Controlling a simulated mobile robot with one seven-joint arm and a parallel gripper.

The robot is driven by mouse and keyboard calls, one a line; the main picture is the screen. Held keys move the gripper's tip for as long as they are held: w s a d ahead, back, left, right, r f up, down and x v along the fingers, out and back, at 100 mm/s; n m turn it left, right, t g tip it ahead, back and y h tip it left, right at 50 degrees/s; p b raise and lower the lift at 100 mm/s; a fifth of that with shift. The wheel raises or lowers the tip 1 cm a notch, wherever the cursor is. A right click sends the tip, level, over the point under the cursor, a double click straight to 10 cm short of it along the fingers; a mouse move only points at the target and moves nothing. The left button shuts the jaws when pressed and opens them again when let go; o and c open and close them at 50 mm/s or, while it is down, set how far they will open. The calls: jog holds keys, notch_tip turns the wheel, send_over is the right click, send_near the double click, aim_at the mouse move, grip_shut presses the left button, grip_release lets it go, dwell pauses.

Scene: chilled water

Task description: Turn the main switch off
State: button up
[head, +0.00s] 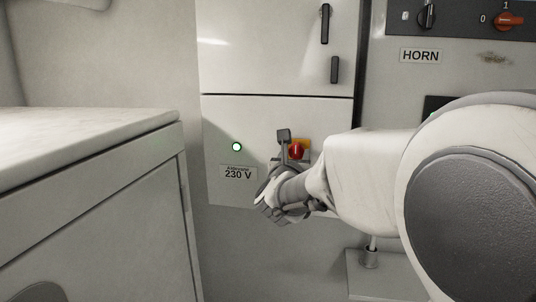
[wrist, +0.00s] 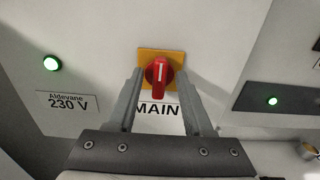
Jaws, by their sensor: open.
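The main switch is a red rotary knob (wrist: 159,86) on a yellow plate (wrist: 146,55), above a label reading MAIN (wrist: 157,109). Its grip stands about upright, with a white line pointing up. In the head view the red knob (head: 296,151) is on the lower pale panel, partly covered by a finger. My gripper (wrist: 160,74) is open, with one finger on each side of the knob in the wrist view. I cannot tell whether the fingers touch it. In the head view my gripper (head: 290,137) is at the switch; its far finger is hard to make out.
A lit green lamp (head: 237,147) and a 230 V label (head: 238,173) are left of the switch. A white counter (head: 90,125) stands at the left. A dark strip with a black knob (head: 427,16) and a red-orange knob (head: 508,20) is at upper right, above a HORN label (head: 421,56).

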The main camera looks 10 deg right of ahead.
grip_shut()
jog(key=shift+f+b, duration=0.1)
jog(key=shift+b, duration=0.25)
jog(key=shift+f+n+b, duration=0.1)
jog(key=shift+n+b, duration=0.9)
jog(key=shift+n, duration=0.1)
jog(key=shift+a+n+b, duration=0.1)
jog(key=shift+n+b, duration=0.65)
jog(key=shift+n, duration=0.05)
jog(key=n+b, duration=0.1)
jog(key=n, duration=0.3)
jog(key=shift+a+n+b, duration=0.1)
jog(key=shift+n+b, duration=0.2)
jog(key=shift+b, duration=0.05)
jog(key=n, duration=0.4)
jog(key=shift+w, duration=0.1)
jog(key=n, duration=0.5)
jog(key=shift+a+f, duration=0.1)
jog(key=shift+n, duration=0.4)
